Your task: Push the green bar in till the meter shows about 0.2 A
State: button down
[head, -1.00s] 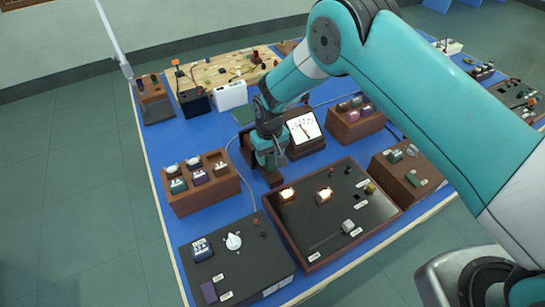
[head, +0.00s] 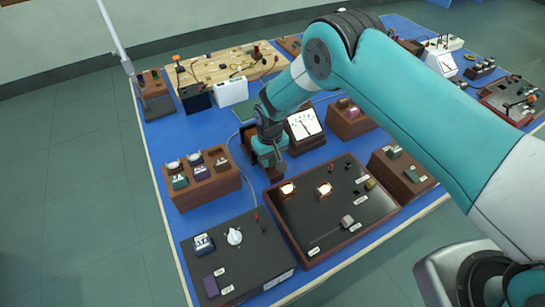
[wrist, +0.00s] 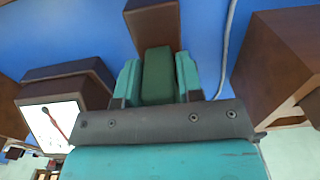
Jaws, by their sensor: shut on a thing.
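My gripper (wrist: 158,82) is shut on the green bar (wrist: 158,75), with one teal finger on each side of it. The bar's far end meets a brown block (wrist: 152,28) in the wrist view; I cannot tell how deep it sits in there. In the head view my gripper (head: 268,150) points down beside the meter, and the bar is hidden there. The meter (head: 304,123) has a white slanted face with a dark needle. It also shows at the left of the wrist view (wrist: 52,125). Its figures are too small to read.
Two lit lamps (head: 305,190) sit on a dark wood-rimmed panel (head: 310,222) in front of the gripper. A wooden rack (head: 205,190) of small parts stands to the left. A dark control box (head: 240,265) is nearer. A cable runs past the rack on the blue tabletop.

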jog(key=shift+w+a+f+b, duration=0.1)
jog(key=shift+w+f+b, duration=0.15)
jog(key=shift+w+b, duration=0.5)
jog(key=shift+a+r+b, duration=0.1)
jog(key=shift+r+b, duration=0.15)
jog(key=shift+b, duration=0.35)
jog(key=c, duration=0.9)
grip_release()
jog(key=shift+r+b, duration=2.05)
jog(key=shift+r, duration=6.75)
